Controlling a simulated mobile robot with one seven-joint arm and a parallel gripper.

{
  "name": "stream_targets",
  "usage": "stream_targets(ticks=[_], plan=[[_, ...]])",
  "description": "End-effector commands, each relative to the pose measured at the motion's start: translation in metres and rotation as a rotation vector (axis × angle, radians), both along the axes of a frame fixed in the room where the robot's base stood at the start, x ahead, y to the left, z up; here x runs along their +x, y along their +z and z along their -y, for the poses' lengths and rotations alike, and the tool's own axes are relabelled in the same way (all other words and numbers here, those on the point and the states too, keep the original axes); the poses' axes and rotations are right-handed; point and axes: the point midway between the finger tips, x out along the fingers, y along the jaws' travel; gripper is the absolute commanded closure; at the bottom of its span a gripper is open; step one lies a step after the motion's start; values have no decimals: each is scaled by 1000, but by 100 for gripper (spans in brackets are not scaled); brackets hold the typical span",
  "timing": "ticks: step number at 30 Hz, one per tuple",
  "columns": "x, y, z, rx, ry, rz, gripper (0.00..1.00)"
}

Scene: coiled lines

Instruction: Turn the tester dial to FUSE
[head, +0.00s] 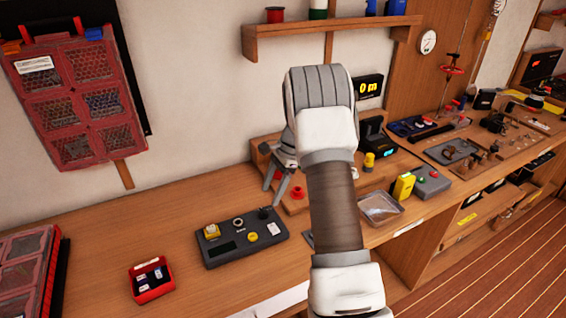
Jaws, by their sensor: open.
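A dark grey box (243,244), which looks like the tester, lies on the wooden bench left of my arm. On its top are a yellow block, a pale ring-shaped part (238,222), a small black knob (264,212), a round yellow part (252,237), a white label and a dark window. I cannot tell for sure which part is the dial, and no FUSE marking is legible. My gripper (276,188) is open and points down, behind and to the right of the box, apart from it. My arm hides part of the bench.
A red tray (152,281) with small parts stands left of the box. A red knob (298,193) is beside my gripper. A clear tray (380,208) and a yellow-and-grey device (431,181) lie right of my arm. A shelf (330,38) hangs above. The bench behind the box is clear.

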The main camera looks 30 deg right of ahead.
Motion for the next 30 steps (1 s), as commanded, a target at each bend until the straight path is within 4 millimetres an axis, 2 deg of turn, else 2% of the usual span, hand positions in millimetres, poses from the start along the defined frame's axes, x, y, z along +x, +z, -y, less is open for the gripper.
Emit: stream_targets(ticks=[1, 6, 12, 15, 21, 30], plan=[[1, 13, 6, -2, -2, 5, 28], [1, 52, 22, -3, -1, 5, 28], [1, 88, 37, -2, -2, 2, 28], [1, 99, 42, -1, -1, 2, 28], [0, 108, 45, -1, 0, 0, 28], [0, 108, 45, 0, 0, 0, 28]])
